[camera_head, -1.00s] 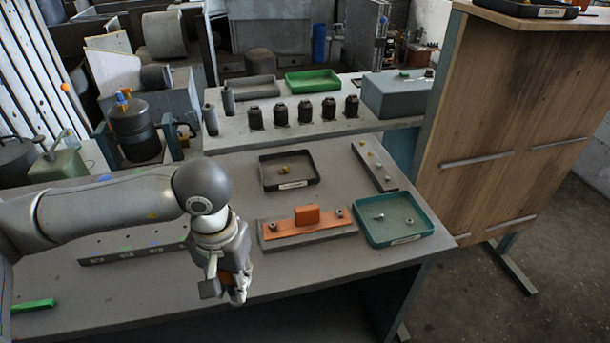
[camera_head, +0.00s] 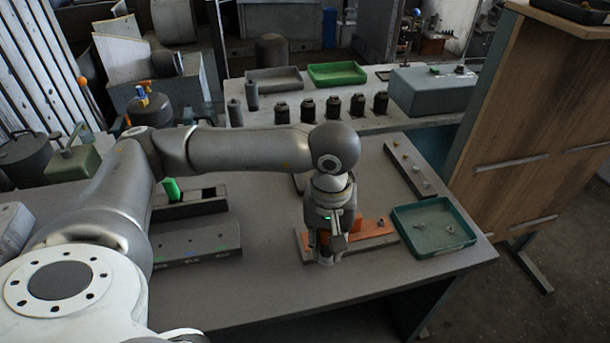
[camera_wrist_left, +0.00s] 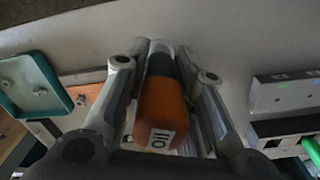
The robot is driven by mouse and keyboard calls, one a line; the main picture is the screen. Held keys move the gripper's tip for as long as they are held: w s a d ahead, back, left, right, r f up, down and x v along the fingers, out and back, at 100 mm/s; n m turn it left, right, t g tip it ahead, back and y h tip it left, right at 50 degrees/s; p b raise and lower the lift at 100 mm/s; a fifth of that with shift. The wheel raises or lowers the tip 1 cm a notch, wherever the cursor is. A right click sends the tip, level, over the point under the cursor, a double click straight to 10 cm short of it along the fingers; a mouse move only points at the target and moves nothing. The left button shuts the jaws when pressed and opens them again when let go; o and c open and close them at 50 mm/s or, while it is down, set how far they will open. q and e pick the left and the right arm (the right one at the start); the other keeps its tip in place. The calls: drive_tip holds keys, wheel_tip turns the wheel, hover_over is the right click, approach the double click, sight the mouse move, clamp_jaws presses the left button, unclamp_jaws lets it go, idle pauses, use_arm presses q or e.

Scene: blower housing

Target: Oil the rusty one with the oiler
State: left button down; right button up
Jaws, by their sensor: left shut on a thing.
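My left gripper (camera_head: 327,258) is shut on the oiler (camera_wrist_left: 162,105), an orange bottle with a dark collar, a pale tip and an "OIL" label in the left wrist view. Fingers lie along both its sides. In the head view the gripper is in front of the left part of an orange plate (camera_head: 378,231) on a grey base and hides much of it. The plate also shows in the left wrist view (camera_wrist_left: 91,92), with a small fastener on it. I cannot tell which part is rusty. My right gripper is not in view.
A teal tray (camera_head: 406,242) with small metal parts stands right of the plate. A strip with small fasteners (camera_head: 405,168) lies behind the tray. The table front is clear.

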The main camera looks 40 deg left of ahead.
use_arm(q)
drive_tip(key=w+a+r+n+p, duration=0.3)
drive_tip(key=a+n+p, duration=0.1)
drive_tip(key=n, duration=0.7)
drive_tip(key=w+a+r+n+p, duration=0.3)
drive_tip(key=n, duration=0.8)
wheel_tip(320, 180, down, 6)
drive_tip(key=b, duration=0.3)
drive_tip(key=shift+f+b, duration=0.15)
drive_tip(key=shift+b, duration=0.15)
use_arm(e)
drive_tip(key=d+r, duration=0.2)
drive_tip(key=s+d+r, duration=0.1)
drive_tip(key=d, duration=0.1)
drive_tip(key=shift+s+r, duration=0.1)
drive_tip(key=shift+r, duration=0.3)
